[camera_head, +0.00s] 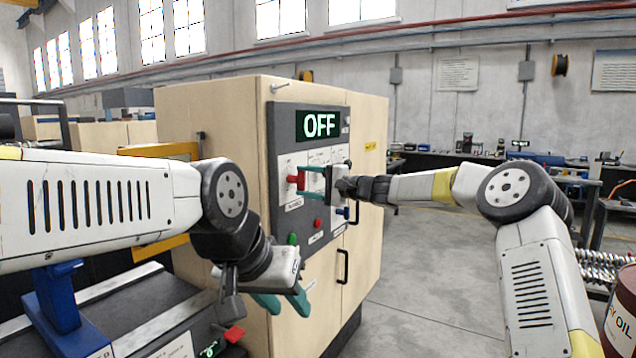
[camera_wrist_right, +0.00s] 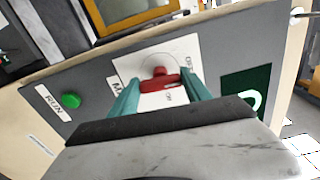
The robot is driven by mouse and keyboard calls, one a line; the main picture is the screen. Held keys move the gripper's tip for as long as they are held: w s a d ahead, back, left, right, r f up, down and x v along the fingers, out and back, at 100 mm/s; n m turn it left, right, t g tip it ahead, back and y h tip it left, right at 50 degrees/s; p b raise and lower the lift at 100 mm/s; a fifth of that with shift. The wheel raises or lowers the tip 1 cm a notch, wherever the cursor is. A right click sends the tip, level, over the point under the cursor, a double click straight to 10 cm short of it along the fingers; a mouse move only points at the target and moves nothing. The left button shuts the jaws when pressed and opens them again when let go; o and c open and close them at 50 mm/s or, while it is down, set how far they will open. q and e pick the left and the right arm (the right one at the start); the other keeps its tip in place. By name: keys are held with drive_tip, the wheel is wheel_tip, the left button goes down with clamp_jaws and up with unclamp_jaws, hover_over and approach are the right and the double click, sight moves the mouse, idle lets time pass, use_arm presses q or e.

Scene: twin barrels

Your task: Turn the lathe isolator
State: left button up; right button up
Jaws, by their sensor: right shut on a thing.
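The lathe isolator (camera_head: 297,179) is a red rotary handle on the upper left of the grey control panel (camera_head: 283,221). My right gripper (camera_head: 299,179) reaches across the panel from the right, with its teal fingers shut on the handle. In the right wrist view, the red handle (camera_wrist_right: 158,79) lies crosswise between the two teal fingertips (camera_wrist_right: 160,90), on a white label plate. The display (camera_head: 320,124) above reads OFF. My left gripper (camera_head: 285,304) hangs low in front of the cabinet, its teal fingers apart and empty.
The panel also has a green button (camera_head: 292,239), a red button (camera_head: 317,223) and a blue handle (camera_head: 342,212). The beige cabinet (camera_head: 210,115) has black door handles. A dark machine bed (camera_head: 140,315) lies at lower left. Open floor (camera_head: 420,270) lies right of the cabinet.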

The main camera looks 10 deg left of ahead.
drive_tip(key=shift+n, duration=0.5)
drive_tip(key=o, duration=1.4)
drive_tip(key=shift+c, duration=0.2)
drive_tip(key=v, duration=0.8)
